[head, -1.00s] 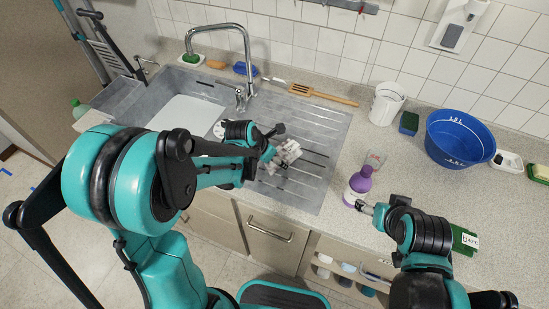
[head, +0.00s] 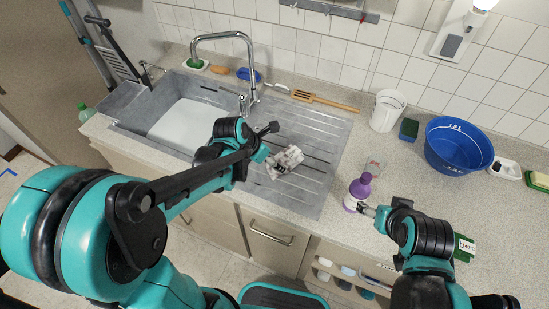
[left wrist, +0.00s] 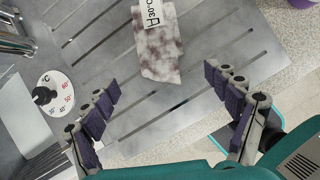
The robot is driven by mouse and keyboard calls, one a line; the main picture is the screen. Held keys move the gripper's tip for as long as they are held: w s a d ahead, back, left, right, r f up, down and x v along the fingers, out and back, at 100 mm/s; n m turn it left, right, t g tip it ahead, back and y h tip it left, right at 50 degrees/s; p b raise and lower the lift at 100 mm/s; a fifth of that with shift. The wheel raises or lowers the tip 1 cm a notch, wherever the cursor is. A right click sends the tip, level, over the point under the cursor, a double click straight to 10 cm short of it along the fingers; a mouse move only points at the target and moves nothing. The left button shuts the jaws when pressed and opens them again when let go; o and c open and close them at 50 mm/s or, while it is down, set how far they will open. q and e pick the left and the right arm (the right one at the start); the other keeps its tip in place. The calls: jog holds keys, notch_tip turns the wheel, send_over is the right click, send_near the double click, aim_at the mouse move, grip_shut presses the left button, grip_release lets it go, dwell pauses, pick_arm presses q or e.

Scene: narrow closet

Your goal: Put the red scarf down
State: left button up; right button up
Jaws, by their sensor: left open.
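No plainly red scarf shows. A whitish cloth with reddish-brown blotches (head: 287,161) lies on the ribbed steel drainboard (head: 318,135). In the left wrist view the cloth (left wrist: 158,48) has a white tag (left wrist: 154,14) reading "30°C". My left gripper (head: 267,142) is beside the cloth, to its left in the head view. In the left wrist view my left gripper (left wrist: 160,80) is open, fingers wide apart, with nothing between them. My right gripper (head: 368,210) is beside a white and purple bottle (head: 358,190); its fingers are too small to read.
The sink basin (head: 185,122) with a tap (head: 250,75) is left of the drainboard. A dial (left wrist: 48,92) with temperature marks is at its edge.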

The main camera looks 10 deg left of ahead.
pick_arm(q)
jog(key=s+a+r+m+y, duration=0.1)
jog(key=s+r+m, duration=0.2)
jog(key=m, duration=0.6)
jog(key=s+a+r+m+t+y, duration=0.1)
jog(key=s+r+m, duration=0.2)
jog(key=s+m, duration=0.4)
jog(key=s+a+r+m+t+p, duration=0.1)
jog(key=s+r+m, duration=0.2)
jog(key=m, duration=1)
jog(key=shift+s+a+r+y, duration=0.25)
jog(key=shift+s+a+y, duration=0.15)
jog(key=shift+s, duration=0.5)
notch_tip(320, 180, down, 6)
jog(key=b, duration=0.6)
jog(key=shift+f, duration=0.15)
